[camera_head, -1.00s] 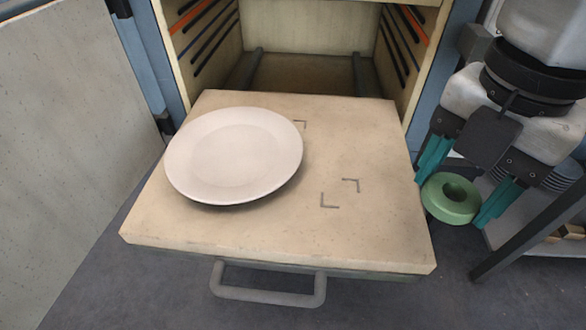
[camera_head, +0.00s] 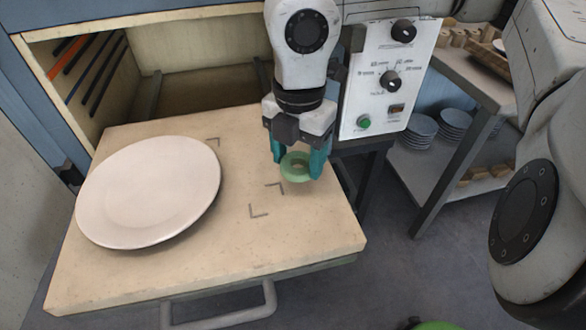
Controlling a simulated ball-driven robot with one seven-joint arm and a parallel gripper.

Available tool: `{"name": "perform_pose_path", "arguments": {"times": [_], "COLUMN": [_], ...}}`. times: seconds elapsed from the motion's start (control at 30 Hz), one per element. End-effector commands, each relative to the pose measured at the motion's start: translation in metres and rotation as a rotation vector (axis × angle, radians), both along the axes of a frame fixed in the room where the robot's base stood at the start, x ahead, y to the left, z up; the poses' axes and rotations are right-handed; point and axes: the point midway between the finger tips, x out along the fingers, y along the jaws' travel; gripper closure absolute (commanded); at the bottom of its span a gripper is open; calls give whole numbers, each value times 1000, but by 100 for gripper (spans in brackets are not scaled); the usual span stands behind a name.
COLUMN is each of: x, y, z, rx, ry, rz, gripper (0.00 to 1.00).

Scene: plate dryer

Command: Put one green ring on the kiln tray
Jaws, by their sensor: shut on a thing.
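The kiln tray (camera_head: 130,277) is a pale slab pulled out of the kiln, with a grey handle at its front. A white plate (camera_head: 150,190) lies on its left half. Dark corner marks (camera_head: 262,211) show on the bare right part. My gripper (camera_head: 297,170) is shut on a green ring (camera_head: 295,167), with one teal finger on each side of it. The ring is over the tray's right part, close behind the corner marks. I cannot tell whether it touches the tray or hangs just above it.
The kiln opening (camera_head: 190,90) is behind the tray. A white control panel (camera_head: 390,80) stands to the right of my gripper. A shelf unit at right holds stacked blue plates (camera_head: 455,122). A green object (camera_head: 435,325) is cut off at the bottom edge.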

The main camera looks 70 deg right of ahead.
Motion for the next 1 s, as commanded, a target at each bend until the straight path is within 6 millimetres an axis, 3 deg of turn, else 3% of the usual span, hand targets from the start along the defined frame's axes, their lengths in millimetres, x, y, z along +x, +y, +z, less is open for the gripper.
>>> {"name": "perform_pose_path", "arguments": {"times": [0.27, 0.5, 0.93, 0.97, 1.0], "x": [11, 12, 12, 12, 12], "y": [-7, -8, -8, -8, -8], "z": [-15, -46, -51, -50, -50], "rx": [2, 1, -1, -1, -1], "ry": [0, -1, -2, -2, -2], "rz": [0, 0, 0, 0, 0], "gripper": [68, 68, 68, 36, 32]}}
